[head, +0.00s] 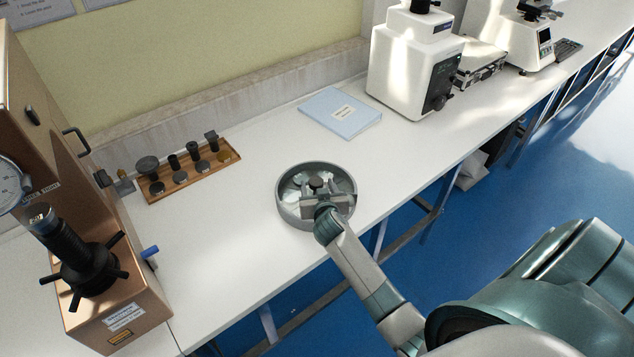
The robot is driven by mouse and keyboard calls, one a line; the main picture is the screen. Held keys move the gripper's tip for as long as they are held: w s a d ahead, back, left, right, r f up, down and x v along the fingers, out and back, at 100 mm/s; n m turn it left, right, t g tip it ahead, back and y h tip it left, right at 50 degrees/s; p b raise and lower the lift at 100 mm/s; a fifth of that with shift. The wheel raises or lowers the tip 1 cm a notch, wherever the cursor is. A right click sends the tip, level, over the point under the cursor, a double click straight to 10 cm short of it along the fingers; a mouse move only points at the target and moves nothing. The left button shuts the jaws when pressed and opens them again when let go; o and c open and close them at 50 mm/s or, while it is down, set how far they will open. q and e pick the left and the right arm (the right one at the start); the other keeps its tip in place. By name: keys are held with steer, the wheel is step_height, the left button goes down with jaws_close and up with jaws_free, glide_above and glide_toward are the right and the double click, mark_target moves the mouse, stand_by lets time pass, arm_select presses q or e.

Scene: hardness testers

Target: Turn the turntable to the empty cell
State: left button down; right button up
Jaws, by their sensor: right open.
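The turntable (283,208) is a round grey dish with a raised rim, near the front edge of the white bench. Pale cells or pieces show inside it, and a dark knob (317,182) stands at its middle. My right gripper (316,191) is over the dish, with its open fingers at the knob, one to each side as far as I can tell. Whether they touch it I cannot tell. My gripper and wrist hide the front part of the dish, and which cell is empty cannot be made out. My left gripper is not in view.
A wooden rack (190,176) with several dark indenters and anvils lies to the left. A brown hardness tester (120,290) stands at the far left. A blue folder (341,112) lies behind the turntable. A white tester (412,65) stands further right. Bench between rack and turntable is clear.

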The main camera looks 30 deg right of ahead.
steer(key=shift+x, duration=1)
jaws_close()
steer(key=shift+f, duration=0.1)
